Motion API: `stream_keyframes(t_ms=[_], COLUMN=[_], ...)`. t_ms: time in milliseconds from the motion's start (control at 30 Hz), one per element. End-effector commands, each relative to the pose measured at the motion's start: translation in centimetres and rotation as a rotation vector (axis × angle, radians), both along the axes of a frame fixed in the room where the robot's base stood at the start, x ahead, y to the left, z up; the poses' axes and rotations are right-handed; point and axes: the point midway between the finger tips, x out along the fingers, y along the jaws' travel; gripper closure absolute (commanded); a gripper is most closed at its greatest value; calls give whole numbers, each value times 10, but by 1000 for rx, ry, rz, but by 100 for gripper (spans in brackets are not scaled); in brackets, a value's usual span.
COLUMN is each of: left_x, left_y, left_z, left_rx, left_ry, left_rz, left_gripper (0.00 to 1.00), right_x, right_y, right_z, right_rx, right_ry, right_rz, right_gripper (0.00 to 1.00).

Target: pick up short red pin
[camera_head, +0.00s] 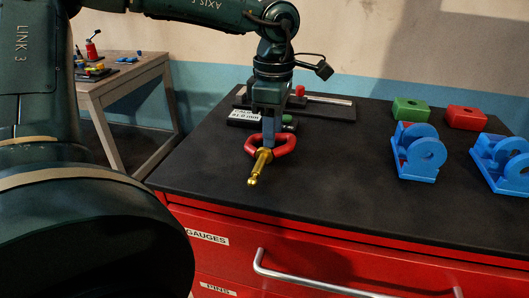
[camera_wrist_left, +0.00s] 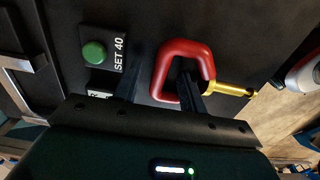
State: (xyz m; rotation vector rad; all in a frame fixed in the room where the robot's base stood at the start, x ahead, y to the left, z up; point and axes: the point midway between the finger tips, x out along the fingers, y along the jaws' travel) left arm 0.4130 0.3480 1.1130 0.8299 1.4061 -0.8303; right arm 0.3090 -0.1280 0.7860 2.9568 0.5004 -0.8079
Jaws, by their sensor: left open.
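No piece is clearly identifiable as the short red pin. A small red knob-like piece (camera_head: 299,90) stands on the dark fixture (camera_head: 328,100) at the back of the bench, and I cannot tell if it is the pin. My left gripper (camera_head: 268,140) points down, open, at a red C-shaped clamp (camera_head: 286,146) with a brass screw (camera_head: 258,168). In the left wrist view the clamp (camera_wrist_left: 178,47) lies around one finger, with the other finger outside it to the left. I cannot tell whether the fingers touch it. My right gripper is out of view.
A labelled plate (camera_head: 244,117) with a green button (camera_wrist_left: 94,53) lies beside the gripper. Blue brackets (camera_head: 415,155), a green block (camera_head: 410,109) and a red block (camera_head: 466,117) stand to the right. The bench's front middle is clear, above red drawers (camera_head: 230,258).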

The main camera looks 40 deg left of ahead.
Motion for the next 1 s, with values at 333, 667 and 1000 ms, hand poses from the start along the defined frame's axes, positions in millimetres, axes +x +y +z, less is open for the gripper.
stream_keyframes(t_ms=[333, 667, 1000], left_x=[0, 0, 0], left_y=[0, 0, 0], left_z=[-2, -2, -2], left_rx=[0, 0, 0], left_ry=[-1, -1, -1], left_rz=[0, -1, -1], left_gripper=[66, 93, 100], right_x=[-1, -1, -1], right_y=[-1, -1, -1], right_z=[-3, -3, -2], right_rx=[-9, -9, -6], right_ry=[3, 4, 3], right_rz=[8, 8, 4], right_gripper=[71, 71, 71])
